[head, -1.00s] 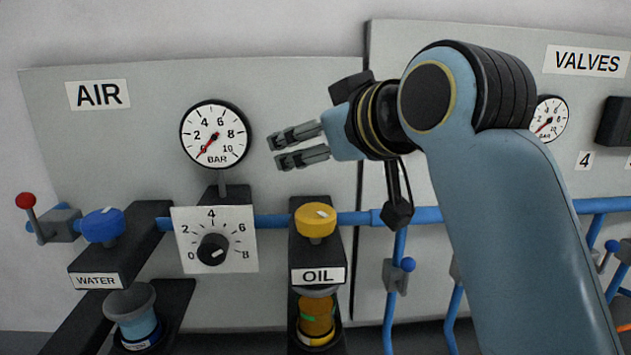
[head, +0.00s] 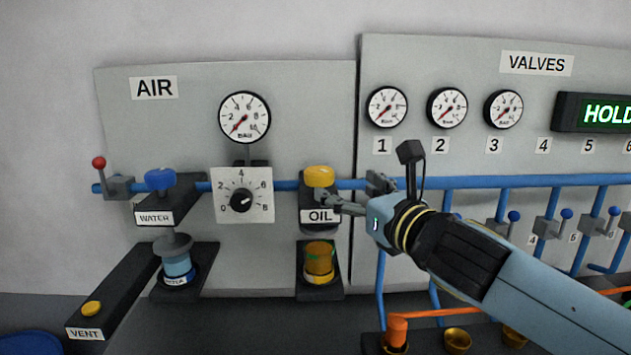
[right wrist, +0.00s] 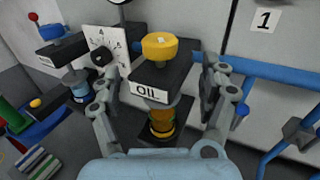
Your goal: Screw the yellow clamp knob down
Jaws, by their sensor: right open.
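The yellow clamp knob (head: 319,176) sits on top of the black block labelled OIL (head: 321,216), on the panel's blue pipe. It also shows in the right wrist view (right wrist: 159,46), with a small white mark on its top. Below it stands an amber oil cup (head: 319,262). My right gripper (head: 333,203) reaches in from the right, its fingertips close to the OIL block, just below the knob. In the right wrist view its fingers (right wrist: 157,85) are spread apart, with the block and knob between and beyond them. Nothing is held. My left gripper is not in view.
A blue knob (head: 160,179) on the WATER block and a white dial plate (head: 243,195) stand to the left. Gauges (head: 387,107) hang above right. Valves with blue levers (head: 545,227) line the right. A yellow VENT button (head: 91,308) lies low left.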

